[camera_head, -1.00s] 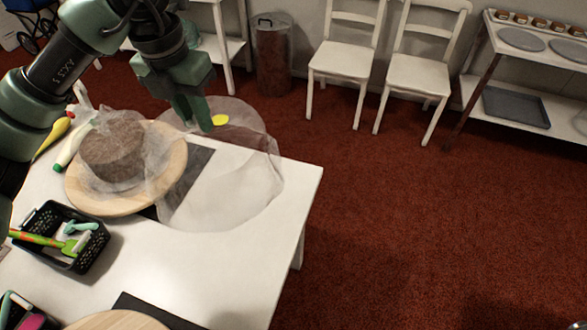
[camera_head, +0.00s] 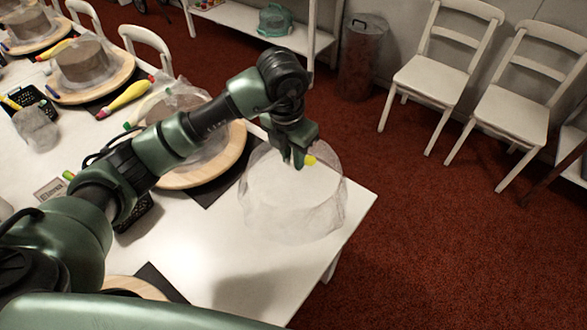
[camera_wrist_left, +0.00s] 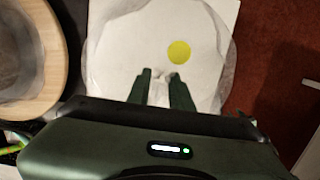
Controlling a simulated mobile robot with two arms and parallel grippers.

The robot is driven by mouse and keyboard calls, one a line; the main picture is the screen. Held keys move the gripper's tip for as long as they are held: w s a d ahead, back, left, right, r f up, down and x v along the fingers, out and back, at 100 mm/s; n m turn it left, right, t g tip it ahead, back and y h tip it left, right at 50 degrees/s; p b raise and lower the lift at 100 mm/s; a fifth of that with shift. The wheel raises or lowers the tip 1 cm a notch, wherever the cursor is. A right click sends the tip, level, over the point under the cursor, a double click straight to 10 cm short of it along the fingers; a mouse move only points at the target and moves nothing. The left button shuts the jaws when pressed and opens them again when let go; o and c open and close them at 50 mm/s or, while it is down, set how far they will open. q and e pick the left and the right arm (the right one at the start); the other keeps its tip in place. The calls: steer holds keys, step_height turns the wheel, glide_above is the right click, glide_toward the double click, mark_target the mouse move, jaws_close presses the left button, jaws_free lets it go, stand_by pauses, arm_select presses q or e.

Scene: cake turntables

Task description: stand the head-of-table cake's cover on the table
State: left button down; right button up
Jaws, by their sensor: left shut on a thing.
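The clear, see-through cover (camera_head: 292,212) is by the table's far right corner, upright, with a yellow disc (camera_head: 310,160) near its top. My left gripper (camera_head: 299,162) is shut on the cover's top; the fingers (camera_wrist_left: 160,75) also show in the left wrist view, with the cover (camera_wrist_left: 207,50) spread below them. I cannot tell whether its rim touches the table. The nearby brown cake (camera_head: 178,103) stands on a round wooden board (camera_head: 232,152) left of the cover, partly hidden by my left arm. My right gripper is out of view.
The white table (camera_head: 235,260) has bare room in front of the cover. Other cakes (camera_head: 82,62) on boards, and a black basket (camera_head: 30,97), are further left. Chairs (camera_head: 440,85), a bin (camera_head: 360,60) and a shelf (camera_head: 270,35) stand beyond, on red carpet.

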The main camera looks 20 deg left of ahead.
mark_target(292, 168)
arm_select(q)
step_height(292, 168, down, 2)
steer(key=shift+f, duration=0.1)
step_height(292, 168, down, 3)
steer(key=shift+f+p, duration=0.15)
steer(key=shift+p, duration=0.3)
steer(key=shift+f, duration=0.2)
steer(key=c, duration=1.3)
jaws_free()
steer(key=shift+o, duration=0.2)
